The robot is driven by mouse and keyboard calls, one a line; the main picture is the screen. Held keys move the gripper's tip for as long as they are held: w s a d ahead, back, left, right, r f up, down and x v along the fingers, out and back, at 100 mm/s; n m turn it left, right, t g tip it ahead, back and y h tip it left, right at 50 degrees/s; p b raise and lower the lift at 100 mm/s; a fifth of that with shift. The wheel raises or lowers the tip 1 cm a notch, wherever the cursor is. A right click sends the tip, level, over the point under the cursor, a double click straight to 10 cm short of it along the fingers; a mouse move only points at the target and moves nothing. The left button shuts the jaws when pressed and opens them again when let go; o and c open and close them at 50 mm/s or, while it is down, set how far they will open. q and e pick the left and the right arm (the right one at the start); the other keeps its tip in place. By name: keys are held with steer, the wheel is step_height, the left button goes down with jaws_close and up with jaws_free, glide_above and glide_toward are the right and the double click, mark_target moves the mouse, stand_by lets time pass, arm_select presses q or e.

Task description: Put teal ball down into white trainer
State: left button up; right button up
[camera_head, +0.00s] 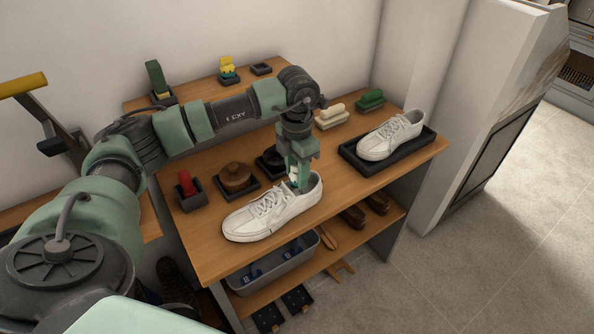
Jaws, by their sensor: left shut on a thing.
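A white trainer (262,212) lies on the wooden bench top near its front edge, toe to the left and opening to the right. My left gripper (298,184) points down with its fingertips at the opening of this trainer. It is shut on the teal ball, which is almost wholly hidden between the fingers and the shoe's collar. I cannot tell whether the ball touches the inside of the shoe. A second white trainer (385,140) sits on a black tray (358,167) at the right. My right gripper is out of view.
Behind the near trainer stand a red item (185,182) in a dark holder and a brown round item (235,176). Brushes (331,116) lie farther back. A grey bin (270,270) and brown shoes (354,216) are on the lower shelf.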

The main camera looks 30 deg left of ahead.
arm_select(q)
steer(key=shift+f+b, duration=0.45)
steer(key=shift+f, duration=0.35)
steer(key=o, duration=1.2)
steer(key=shift+r, duration=0.15)
steer(key=shift+o, duration=0.2)
steer(key=shift+r+p, duration=1.2)
steer(key=shift+r, duration=0.55)
steer(key=shift+r+p, duration=1.65)
steer(key=shift+r, duration=1.15)
